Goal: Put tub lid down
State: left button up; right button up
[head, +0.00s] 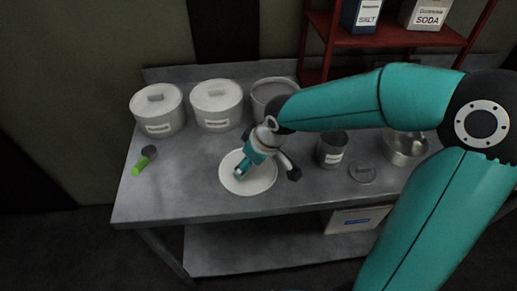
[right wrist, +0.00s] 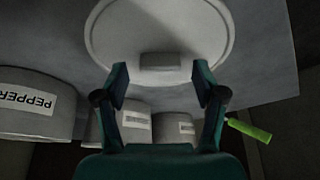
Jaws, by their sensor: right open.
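The pale round tub lid (head: 232,184) lies flat on the metal table near its front edge. In the right wrist view the lid (right wrist: 205,30) is seen from above, with its block handle (right wrist: 160,61) facing me. My right gripper (head: 264,170) is over the lid, with its fingers apart. In the right wrist view the open fingers (right wrist: 160,80) are on either side of the handle, with gaps showing between them and it. An uncovered tub (head: 275,92) stands at the back of the table, partly hidden by my arm. My left gripper is out of view.
Two lidded tubs (head: 157,112) (head: 216,108) stand at the back left. A green-handled tool (head: 140,163) lies at the left. A grey canister (head: 331,152), a small dark lid (head: 362,174) and a metal bowl (head: 404,150) are to the right. A red shelf (head: 395,38) stands behind.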

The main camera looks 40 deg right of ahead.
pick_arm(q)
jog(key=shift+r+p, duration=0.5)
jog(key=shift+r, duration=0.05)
pick_arm(e)
jog(key=v, duration=1.1)
